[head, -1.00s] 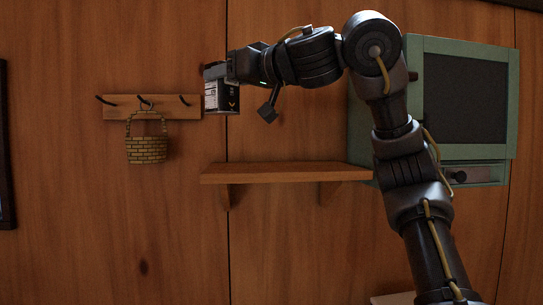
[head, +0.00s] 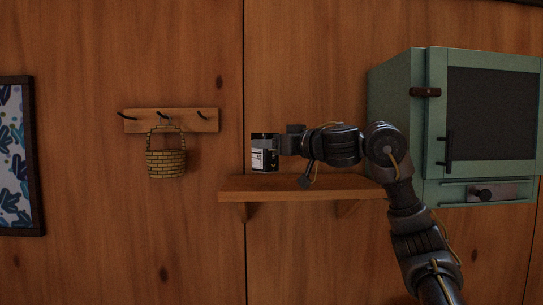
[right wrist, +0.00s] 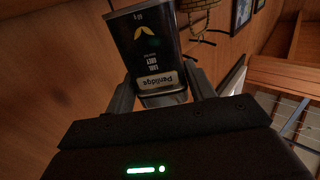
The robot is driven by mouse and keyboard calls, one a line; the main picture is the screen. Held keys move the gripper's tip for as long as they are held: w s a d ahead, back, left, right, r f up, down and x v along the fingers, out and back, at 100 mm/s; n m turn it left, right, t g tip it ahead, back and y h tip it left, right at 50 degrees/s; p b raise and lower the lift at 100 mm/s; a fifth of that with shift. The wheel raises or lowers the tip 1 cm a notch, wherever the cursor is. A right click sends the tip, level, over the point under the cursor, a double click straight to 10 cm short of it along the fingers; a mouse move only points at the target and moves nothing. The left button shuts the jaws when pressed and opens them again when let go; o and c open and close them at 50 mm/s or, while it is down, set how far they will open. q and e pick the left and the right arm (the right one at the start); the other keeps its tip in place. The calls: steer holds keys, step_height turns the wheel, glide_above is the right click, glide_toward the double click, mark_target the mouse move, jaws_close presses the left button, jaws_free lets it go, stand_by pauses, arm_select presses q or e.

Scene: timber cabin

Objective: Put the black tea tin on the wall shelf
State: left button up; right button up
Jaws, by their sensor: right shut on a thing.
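The black tea tin (head: 265,158) is a small dark box with a pale label. My right gripper (head: 284,145) is shut on it from the right side and holds it upright. The wooden wall shelf (head: 235,188) is on two brackets on the plank wall. The tin is over the left half of the shelf, its bottom close to the shelf top; I cannot tell whether they touch. In the right wrist view the tin (right wrist: 150,50) sits between both fingers (right wrist: 160,92), its yellow leaf mark and lettering showing. My left gripper is not in view.
A hook rail (head: 140,122) with a hanging basket (head: 166,164) is left of the shelf. A green cabinet (head: 398,95) is on the wall to the right. A framed picture (head: 38,155) hangs at far left. The visible shelf top is bare.

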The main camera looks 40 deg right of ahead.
mark_target(274, 157)
steer(key=shift+w+f, duration=0.1)
steer(key=shift+f, duration=0.15)
steer(key=shift+a+f+p, duration=0.15)
steer(key=shift+f+p, duration=0.4)
steer(key=shift+f, duration=0.35)
steer(key=shift+d+f, duration=0.3)
steer(key=shift+f, duration=0.25)
steer(key=shift+a, duration=0.15)
steer(key=shift+a+f, duration=0.1)
steer(key=o, duration=0.6)
steer(key=shift+f, duration=0.1)
steer(key=o, duration=0.5)
